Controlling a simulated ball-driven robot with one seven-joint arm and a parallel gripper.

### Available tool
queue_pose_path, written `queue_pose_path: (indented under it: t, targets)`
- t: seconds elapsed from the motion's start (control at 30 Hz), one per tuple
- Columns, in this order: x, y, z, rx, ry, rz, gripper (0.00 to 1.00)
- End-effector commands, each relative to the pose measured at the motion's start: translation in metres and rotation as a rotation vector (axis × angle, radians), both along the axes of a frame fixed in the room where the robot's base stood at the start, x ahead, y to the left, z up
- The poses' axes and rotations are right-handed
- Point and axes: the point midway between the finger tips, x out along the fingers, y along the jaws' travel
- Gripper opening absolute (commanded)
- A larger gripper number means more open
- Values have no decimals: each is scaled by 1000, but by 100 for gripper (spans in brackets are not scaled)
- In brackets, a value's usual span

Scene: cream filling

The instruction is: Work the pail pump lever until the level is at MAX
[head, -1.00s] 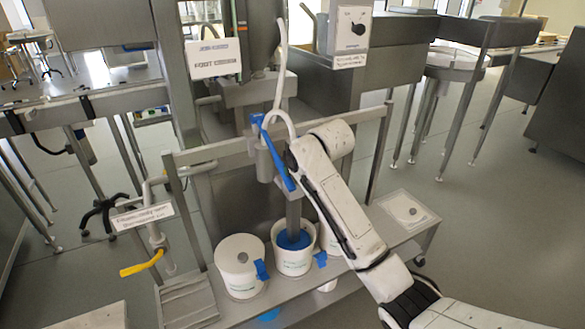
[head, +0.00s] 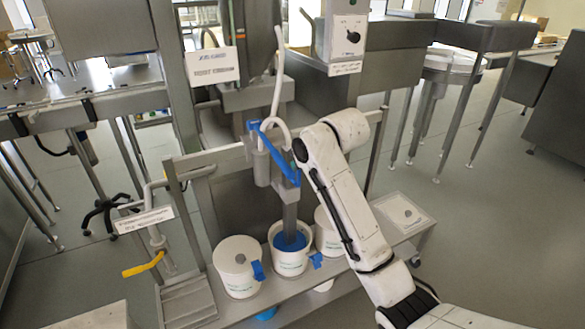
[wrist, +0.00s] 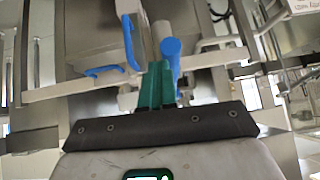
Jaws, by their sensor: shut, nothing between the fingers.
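The pump (head: 262,168) stands upright with its lower tube in the open white pail (head: 290,262), where blue shows inside. Its blue lever (head: 275,153) slants down to the right, its near end beside my white arm. In the wrist view, a blue rounded bar (wrist: 171,50), apparently the lever's handle, lies just beyond and to the right of my gripper (wrist: 158,72). The green fingers are shut together with nothing between them; I cannot tell whether they touch the bar. In the head view, my arm hides the gripper. No level or MAX mark is readable.
A lidded white pail (head: 239,277) stands left of the open one, and another (head: 327,235) stands right, partly behind my arm. A rail frame (head: 215,155) surrounds the pump. A control box with a black knob (head: 352,37) is above. Floor at right is clear.

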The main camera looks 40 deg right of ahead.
Motion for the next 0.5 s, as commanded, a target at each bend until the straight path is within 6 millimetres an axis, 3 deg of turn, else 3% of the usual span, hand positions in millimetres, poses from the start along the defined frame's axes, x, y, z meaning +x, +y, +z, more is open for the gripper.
queue_pose_path:
  t: [0.2,0.5]
  targets:
    - [-26,6,24,1,0,1,0]
    - [-37,7,36,0,-1,1,0]
